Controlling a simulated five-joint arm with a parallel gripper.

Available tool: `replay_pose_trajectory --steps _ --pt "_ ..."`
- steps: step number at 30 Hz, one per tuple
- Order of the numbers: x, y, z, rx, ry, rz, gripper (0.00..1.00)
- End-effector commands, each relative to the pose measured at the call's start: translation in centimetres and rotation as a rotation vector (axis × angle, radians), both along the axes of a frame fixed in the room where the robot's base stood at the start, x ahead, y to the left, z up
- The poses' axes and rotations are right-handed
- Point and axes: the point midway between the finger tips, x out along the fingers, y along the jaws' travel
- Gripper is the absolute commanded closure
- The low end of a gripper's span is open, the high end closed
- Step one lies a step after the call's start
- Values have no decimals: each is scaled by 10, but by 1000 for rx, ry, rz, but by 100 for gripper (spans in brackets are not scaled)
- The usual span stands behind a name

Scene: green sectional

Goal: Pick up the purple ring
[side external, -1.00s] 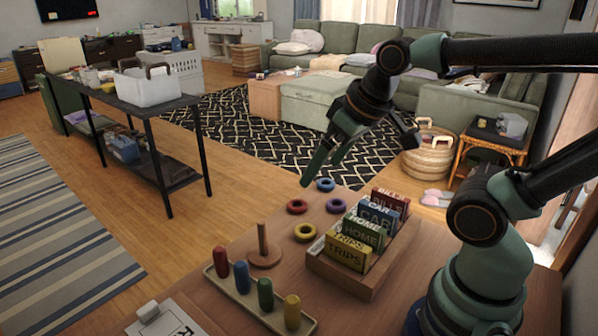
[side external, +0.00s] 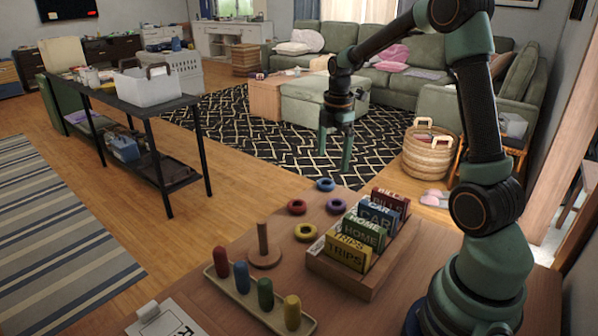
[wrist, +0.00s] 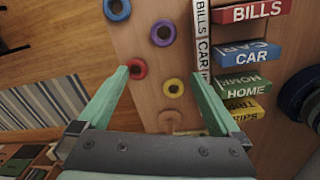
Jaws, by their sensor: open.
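The purple ring (side external: 336,211) lies flat on the wooden table, left of the word-card holder and nearer than the blue ring. My gripper (side external: 335,160) is open and empty, pointing down well above the rings in the side view. In the wrist view my open gripper (wrist: 160,77) has its green fingers spread wide. There the purple ring (wrist: 172,33) lies ahead of the fingertips, near the middle, in full view and apart from both fingers.
Around it lie a blue ring (side external: 325,190), a red ring (side external: 297,212) and a yellow ring (side external: 305,237). The wooden card holder (side external: 345,277) stands close on the right. A peg stand (side external: 264,262) and a tray of coloured pegs (side external: 222,290) stand at the near left.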

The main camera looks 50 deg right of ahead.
Motion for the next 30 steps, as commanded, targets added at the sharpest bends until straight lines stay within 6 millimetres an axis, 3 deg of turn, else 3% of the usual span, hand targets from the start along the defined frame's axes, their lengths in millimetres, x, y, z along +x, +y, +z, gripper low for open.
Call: replay_pose_trajectory --steps 3,7,11,21,30 --pt "0 -22 -22 14 41 111 0" --pt "-1 -33 -34 23 59 181 0" --pt "-1 -35 -46 25 65 200 0" --pt "-2 -34 -97 25 64 199 0" --pt "-3 -32 -122 25 64 199 0"
